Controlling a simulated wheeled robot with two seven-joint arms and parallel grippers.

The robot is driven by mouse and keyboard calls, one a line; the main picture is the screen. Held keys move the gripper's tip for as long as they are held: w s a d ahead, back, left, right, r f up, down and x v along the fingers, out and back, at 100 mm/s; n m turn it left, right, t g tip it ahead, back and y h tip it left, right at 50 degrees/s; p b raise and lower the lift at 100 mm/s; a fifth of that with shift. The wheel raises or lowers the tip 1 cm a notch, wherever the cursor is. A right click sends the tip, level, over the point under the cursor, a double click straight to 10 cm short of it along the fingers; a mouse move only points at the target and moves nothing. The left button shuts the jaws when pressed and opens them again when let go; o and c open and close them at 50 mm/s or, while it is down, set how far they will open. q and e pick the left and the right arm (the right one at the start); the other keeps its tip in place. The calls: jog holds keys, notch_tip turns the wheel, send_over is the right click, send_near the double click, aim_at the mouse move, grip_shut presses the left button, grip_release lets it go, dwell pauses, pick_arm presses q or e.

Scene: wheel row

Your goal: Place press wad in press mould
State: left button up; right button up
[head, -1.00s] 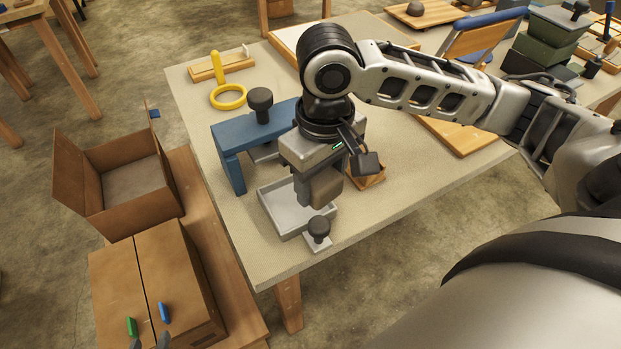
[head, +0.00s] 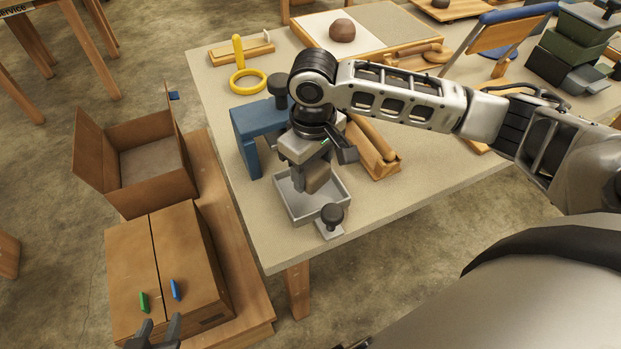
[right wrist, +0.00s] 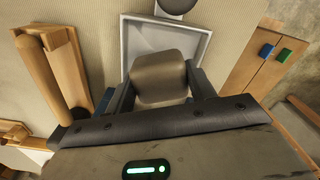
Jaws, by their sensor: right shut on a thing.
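The press wad is a brown-grey clay block (head: 319,178) in my right gripper (head: 310,172). In the right wrist view the wad (right wrist: 160,78) sits between the two fingers, which are shut on it. The press mould is a shallow grey metal tray (head: 335,205) on the table, in front of the blue press (head: 252,122). The wad is over the mould's inside in the head view; I cannot tell whether it touches the floor. The mould (right wrist: 130,42) also shows behind the wad in the right wrist view. My left gripper (head: 155,334) is open and empty at the bottom left.
A dark-knobbed metal stamp (head: 331,218) stands close by the mould's front corner. A wooden tray with a roller (head: 375,150) lies to the right. A yellow ring (head: 248,81) lies behind the press. Cardboard boxes (head: 165,265) stand left of the table.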

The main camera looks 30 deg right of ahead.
aim_at(311, 179)
jog(key=shift+w+f, duration=0.4)
jog(key=shift+f, duration=0.1)
notch_tip(311, 179, down, 3)
jog(key=shift+r, duration=0.1)
jog(key=o, duration=1.2)
jog(key=shift+f, duration=0.2)
jog(key=shift+c, duration=0.2)
jog(key=shift+r, duration=0.15)
notch_tip(311, 179, up, 12)
jog(key=shift+r+p, duration=0.1)
jog(key=shift+p, duration=0.35)
jog(key=shift+s, duration=0.1)
